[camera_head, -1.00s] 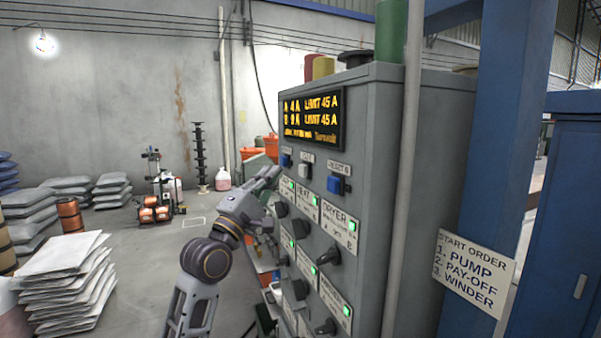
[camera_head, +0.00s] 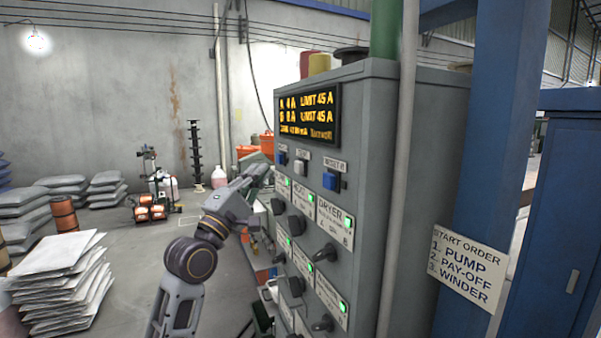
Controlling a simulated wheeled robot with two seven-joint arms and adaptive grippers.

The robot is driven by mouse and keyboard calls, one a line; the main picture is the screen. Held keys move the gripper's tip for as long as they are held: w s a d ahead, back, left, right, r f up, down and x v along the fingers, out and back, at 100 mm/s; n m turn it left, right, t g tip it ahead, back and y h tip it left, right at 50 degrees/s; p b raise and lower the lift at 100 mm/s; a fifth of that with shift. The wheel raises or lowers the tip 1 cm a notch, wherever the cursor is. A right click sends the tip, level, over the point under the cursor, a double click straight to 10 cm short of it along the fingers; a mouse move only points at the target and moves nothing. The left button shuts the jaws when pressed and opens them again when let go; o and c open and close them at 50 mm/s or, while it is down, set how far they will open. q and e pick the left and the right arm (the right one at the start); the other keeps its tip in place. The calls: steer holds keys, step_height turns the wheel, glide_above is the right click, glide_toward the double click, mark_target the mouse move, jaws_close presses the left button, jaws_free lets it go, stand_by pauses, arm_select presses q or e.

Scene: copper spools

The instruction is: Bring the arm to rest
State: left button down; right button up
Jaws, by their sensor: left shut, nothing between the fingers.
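My left gripper (camera_head: 258,174) is shut and empty. It is raised in front of the left edge of a grey control cabinet (camera_head: 378,130), just left of its upper buttons. My left arm comes up from the bottom of the view, left of the cabinet. Whether the fingertips touch the cabinet cannot be told, but they look apart from it. My right gripper is out of view.
The cabinet carries a lit amber display (camera_head: 309,116), blue buttons (camera_head: 330,180), black rotary switches (camera_head: 325,254) and green lamps. A pale pipe (camera_head: 400,170) and blue column (camera_head: 495,140) stand right. Stacked white sacks (camera_head: 62,285) lie left. Open floor lies between.

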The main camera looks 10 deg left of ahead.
arm_select(q)
steer(key=s+d+f+m+g+y, duration=0.1)
steer(key=s+f+m+g+y, duration=0.15)
steer(key=f, duration=0.95)
steer(key=s+f+m+g+y, duration=0.1)
steer(key=f+m+g, duration=0.3)
steer(key=f, duration=0.8)
steer(key=s+d+f+m+g+y, duration=0.1)
steer(key=s+f+m+g+y, duration=0.15)
steer(key=f, duration=0.85)
steer(key=s+a+f+m+g+y, duration=0.2)
steer(key=s+f+m+g, duration=0.25)
steer(key=s+f, duration=0.7)
steer(key=s+a+f+m+g+y, duration=0.15)
steer(key=s+f+m+g, duration=0.35)
steer(key=s+f, duration=0.6)
steer(key=s+f+n+g, duration=0.1)
steer(key=s+f+g, duration=0.15)
steer(key=f, duration=2.85)
steer(key=s+a+f, duration=0.2)
steer(key=s+f, duration=0.8)
steer(key=s, duration=0.1)
steer(key=s+a+f, duration=0.2)
steer(key=s+f, duration=0.8)
steer(key=s, duration=0.2)
steer(key=shift+s+a+f+g, duration=0.2)
steer(key=shift+a+f+g, duration=0.1)
steer(key=shift+a+f, duration=0.1)
